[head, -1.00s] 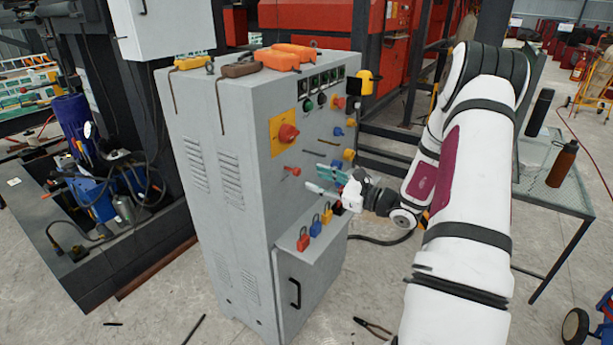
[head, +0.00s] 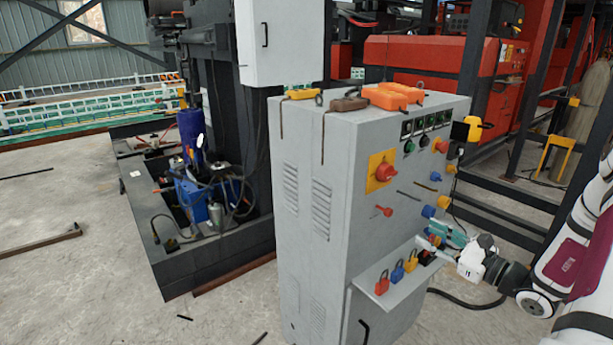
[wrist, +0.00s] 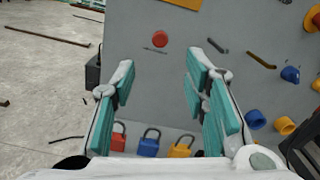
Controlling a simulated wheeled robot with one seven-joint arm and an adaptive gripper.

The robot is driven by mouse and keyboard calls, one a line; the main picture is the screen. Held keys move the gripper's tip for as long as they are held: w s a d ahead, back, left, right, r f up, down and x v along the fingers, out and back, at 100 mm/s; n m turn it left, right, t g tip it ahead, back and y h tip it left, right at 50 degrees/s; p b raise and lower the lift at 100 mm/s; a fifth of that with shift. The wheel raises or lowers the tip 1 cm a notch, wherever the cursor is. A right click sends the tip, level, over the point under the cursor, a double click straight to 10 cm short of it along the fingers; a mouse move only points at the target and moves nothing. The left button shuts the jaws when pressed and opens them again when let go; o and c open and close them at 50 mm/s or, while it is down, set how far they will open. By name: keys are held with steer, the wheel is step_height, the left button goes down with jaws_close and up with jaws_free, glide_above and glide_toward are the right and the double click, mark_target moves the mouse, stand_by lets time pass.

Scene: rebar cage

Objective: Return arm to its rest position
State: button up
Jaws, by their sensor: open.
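My gripper (head: 440,240) is at the right side of the head view, in front of the control cabinet's panel and just above its small shelf. Its teal-padded fingers are spread apart and hold nothing; the wrist view shows the empty gap between them (wrist: 165,95). The grey cabinet (head: 312,135) carries a red rotary switch on a yellow plate (head: 382,172) and a smaller red knob (head: 383,211). The knob also shows in the wrist view (wrist: 160,40), beyond the fingers. My white arm comes in from the right edge of the head view.
The cabinet shelf (head: 385,300) holds red (head: 382,284), blue (head: 397,272) and yellow (head: 411,261) padlocks below my gripper. Orange items (head: 393,96) lie on the cabinet top. A black frame (head: 500,205) stands behind my arm. Open floor (head: 70,275) lies at the left.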

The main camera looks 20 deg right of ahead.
steer(key=s+a+r+n+g+y, duration=0.1)
steer(key=a+r+n+g+y, duration=0.2)
steer(key=a, duration=0.4)
steer(key=s+a+r+n+g+y, duration=0.1)
steer(key=a+r+n+g, duration=0.3)
steer(key=a, duration=0.3)
steer(key=s+a+r+n+g+y, duration=0.1)
steer(key=a+r+n+g, duration=0.2)
steer(key=a+n, duration=0.3)
steer(key=s+a+r+n+g+h+p, duration=0.1)
steer(key=s+a+r+n+g+h, duration=0.2)
steer(key=s+a+n+g, duration=0.45)
steer(key=s+r+n+t+h, duration=0.2)
steer(key=s+n+h, duration=0.2)
steer(key=s, duration=0.3)
steer(key=s+a+r+n+t+h, duration=0.1)
steer(key=s+r+n+t+h, duration=0.1)
steer(key=s+n+h, duration=0.2)
steer(key=shift+s+a+r+t+p, duration=0.2)
steer(key=shift+s+r+t+p, duration=0.2)
steer(key=shift+s, duration=1.35)
steer(key=shift+n, duration=0.25)
